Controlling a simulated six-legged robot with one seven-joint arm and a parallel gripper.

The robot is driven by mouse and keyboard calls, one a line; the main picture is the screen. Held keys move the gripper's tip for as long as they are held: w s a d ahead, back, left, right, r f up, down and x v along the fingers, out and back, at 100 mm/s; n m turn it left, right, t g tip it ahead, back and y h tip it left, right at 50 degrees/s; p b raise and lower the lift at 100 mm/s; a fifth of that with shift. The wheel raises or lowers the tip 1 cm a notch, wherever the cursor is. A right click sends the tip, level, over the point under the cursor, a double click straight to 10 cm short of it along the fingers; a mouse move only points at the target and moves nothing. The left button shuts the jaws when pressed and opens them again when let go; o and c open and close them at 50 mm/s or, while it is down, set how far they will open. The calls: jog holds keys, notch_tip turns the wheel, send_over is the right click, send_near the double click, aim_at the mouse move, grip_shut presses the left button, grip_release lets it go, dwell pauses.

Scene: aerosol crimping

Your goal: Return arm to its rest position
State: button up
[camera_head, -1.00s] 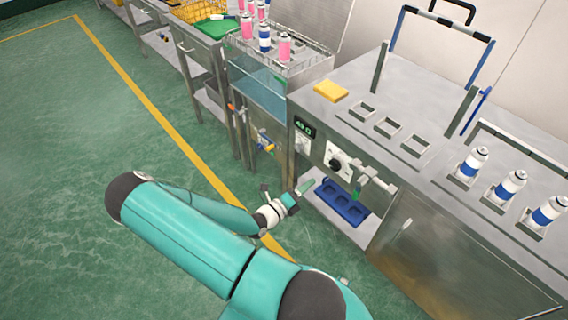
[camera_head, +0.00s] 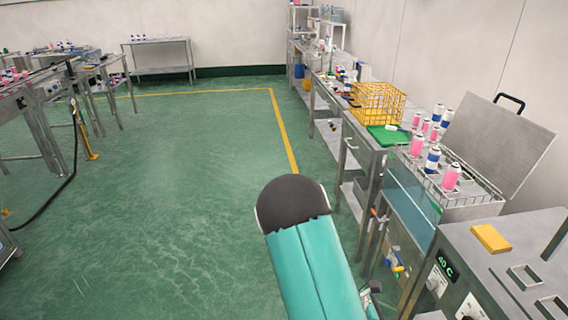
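My teal arm (camera_head: 315,265) with its dark rounded elbow rises from the bottom edge of the head view, over the green floor. A small part of my wrist (camera_head: 373,292) shows just right of the arm, near the bottom edge. My gripper's fingers are not visible; they are behind the arm or below the frame. No object is seen held by the arm.
At right stand a steel bench with a yellow sponge (camera_head: 491,238) and a water bath with an open lid (camera_head: 497,145). Pink and blue cans (camera_head: 451,177) stand in its rack. A yellow basket (camera_head: 377,103) sits beyond.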

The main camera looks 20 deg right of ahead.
jog(key=s+a+r+m+t+y, duration=0.1)
jog(key=a+r+m+t+y, duration=0.4)
jog(key=a+r+m, duration=0.3)
jog(key=s+a+r+m+t+y, duration=0.1)
jog(key=a+r+m+t+y, duration=0.5)
jog(key=a+r, duration=1.1)
notch_tip(320, 180, up, 6)
jog(key=m, duration=0.3)
jog(key=shift+a+t+y, duration=0.15)
jog(key=shift+t+y, duration=0.15)
jog(key=shift+y, duration=0.1)
